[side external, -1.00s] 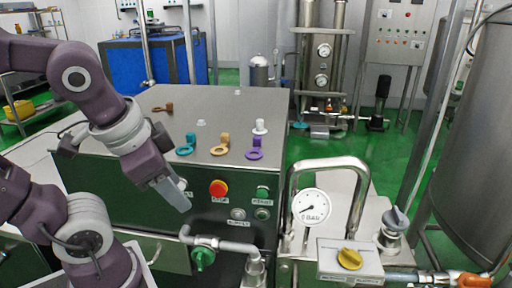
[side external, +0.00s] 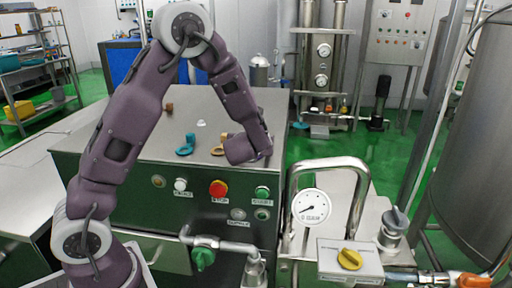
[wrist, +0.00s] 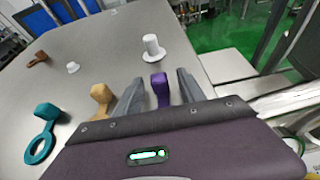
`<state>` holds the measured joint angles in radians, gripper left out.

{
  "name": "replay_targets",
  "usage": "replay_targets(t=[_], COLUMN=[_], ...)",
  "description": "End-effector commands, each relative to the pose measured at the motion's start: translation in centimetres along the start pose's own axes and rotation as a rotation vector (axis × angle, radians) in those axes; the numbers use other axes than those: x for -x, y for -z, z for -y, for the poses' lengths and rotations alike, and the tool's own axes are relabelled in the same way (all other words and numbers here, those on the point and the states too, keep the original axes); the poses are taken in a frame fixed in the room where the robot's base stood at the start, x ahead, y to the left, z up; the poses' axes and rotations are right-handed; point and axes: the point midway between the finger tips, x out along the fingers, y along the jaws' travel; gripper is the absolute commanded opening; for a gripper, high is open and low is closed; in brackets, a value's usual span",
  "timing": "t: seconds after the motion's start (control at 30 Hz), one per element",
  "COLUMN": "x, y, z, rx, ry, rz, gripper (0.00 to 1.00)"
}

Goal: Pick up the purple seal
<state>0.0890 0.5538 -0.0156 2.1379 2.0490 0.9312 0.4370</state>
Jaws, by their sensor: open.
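My gripper (wrist: 160,78) is open, with a gap visible on each side of the seal. In the side external view my gripper (side external: 249,150) is low over the right front part of the cabinet top and hides the purple seal.
A white flanged piece (wrist: 153,47) stands close behind the purple seal.

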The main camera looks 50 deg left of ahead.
Motion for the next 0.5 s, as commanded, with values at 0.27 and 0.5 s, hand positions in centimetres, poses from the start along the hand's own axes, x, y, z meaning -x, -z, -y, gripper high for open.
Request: replay_targets(t=[0.27,0.5], x=[-0.55,-0.51], y=[-0.01,-0.02], z=[-0.06,-0.06], rx=[0.001,0.001], ry=[-0.001,-0.001], rz=[0.0,0.0], gripper=[0.43,0.0])
